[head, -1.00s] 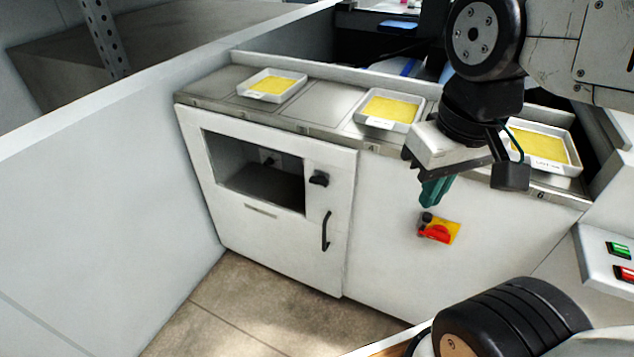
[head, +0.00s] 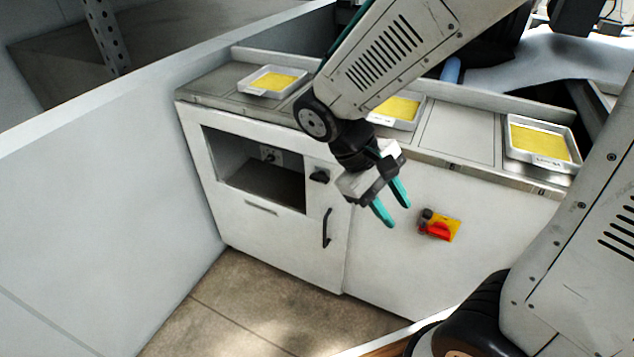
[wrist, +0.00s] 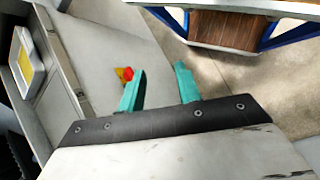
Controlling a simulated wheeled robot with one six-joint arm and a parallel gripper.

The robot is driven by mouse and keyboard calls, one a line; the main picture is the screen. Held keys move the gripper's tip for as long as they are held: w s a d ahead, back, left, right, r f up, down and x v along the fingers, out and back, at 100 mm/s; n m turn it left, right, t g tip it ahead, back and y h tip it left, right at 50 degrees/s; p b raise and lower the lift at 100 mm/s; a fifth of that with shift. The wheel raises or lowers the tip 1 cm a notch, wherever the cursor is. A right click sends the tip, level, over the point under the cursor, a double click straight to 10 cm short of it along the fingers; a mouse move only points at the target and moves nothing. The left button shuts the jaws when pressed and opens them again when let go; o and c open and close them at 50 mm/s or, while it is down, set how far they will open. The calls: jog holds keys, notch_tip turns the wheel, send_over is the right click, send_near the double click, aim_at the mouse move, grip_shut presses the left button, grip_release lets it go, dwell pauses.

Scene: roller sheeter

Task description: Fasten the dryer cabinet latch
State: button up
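The dryer cabinet door (head: 285,235) is white with a window opening and sits at the left of the long white counter. It looks closed or nearly so. A black knob-like latch (head: 319,176) is on its upper right, beside the window. A black bar handle (head: 327,229) is below the latch. My gripper (head: 396,207) is open and empty, in front of the counter, right of the latch. Its two teal fingers point down in the head view. In the wrist view the teal fingers (wrist: 160,88) are apart with nothing between them; the latch is not in that view.
A red and yellow switch (head: 439,226) is on the front panel right of my gripper; it also shows in the wrist view (wrist: 125,74). Trays with yellow contents (head: 272,82) stand on the counter top. A tall white wall (head: 100,190) bounds the left. The floor (head: 260,310) before the cabinet is clear.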

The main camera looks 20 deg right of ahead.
jog(key=w+f+n+t+h, duration=0.1)
jog(key=w+f+n+h, duration=0.1)
jog(key=w+f+h, duration=0.45)
jog(key=n+t, duration=0.3)
jog(key=t, duration=1.3)
send_near(318, 181)
jog(key=x, duration=0.2)
jog(key=shift+h, duration=0.25)
jog(key=x, duration=0.7)
jog(key=shift+w, duration=0.25)
jog(key=c, duration=0.7)
